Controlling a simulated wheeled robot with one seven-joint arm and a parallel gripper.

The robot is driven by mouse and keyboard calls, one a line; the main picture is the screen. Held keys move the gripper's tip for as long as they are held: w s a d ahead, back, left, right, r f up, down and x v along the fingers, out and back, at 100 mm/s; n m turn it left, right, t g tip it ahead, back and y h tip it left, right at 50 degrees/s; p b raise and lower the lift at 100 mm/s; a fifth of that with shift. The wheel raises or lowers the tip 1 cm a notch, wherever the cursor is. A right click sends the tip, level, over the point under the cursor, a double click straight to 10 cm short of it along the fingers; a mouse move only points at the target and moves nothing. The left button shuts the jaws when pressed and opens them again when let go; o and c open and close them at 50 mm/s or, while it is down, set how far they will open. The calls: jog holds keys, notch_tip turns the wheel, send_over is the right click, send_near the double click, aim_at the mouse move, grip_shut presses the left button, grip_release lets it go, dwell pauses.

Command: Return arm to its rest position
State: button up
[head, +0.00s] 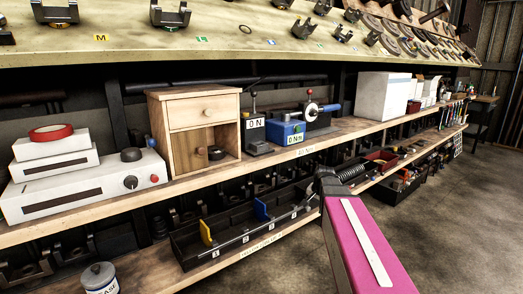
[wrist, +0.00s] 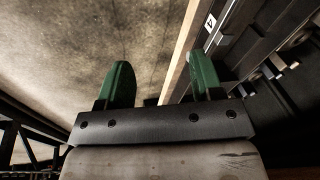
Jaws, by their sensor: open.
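My gripper (wrist: 162,82) shows in the wrist view with its two green fingers wide apart and nothing between them. The concrete floor fills the left of that view, and a pale wooden shelf edge (wrist: 181,50) runs behind the gap and the right finger. The right finger overlaps the dark tray area; I cannot tell whether it touches anything. In the head view my pink arm link reaches up from the lower right to the lower shelf's front edge. My gripper is not clearly visible there.
The lower shelf holds a black tray (head: 180,250) with yellow (head: 206,232) and blue (head: 261,209) dividers. The floor (head: 455,215) at right is clear.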

jog(key=s+a+f+n+g, duration=0.1)
jog(key=s+a+f+n, duration=0.1)
jog(key=s+f, duration=0.4)
jog(key=s+a+f+n+g+h, duration=0.1)
jog(key=s+f+n, duration=0.4)
jog(key=s, duration=0.6)
jog(key=shift+s+a+f+g, duration=0.35)
jog(key=shift+a+f, duration=0.25)
jog(key=shift+f, duration=0.3)
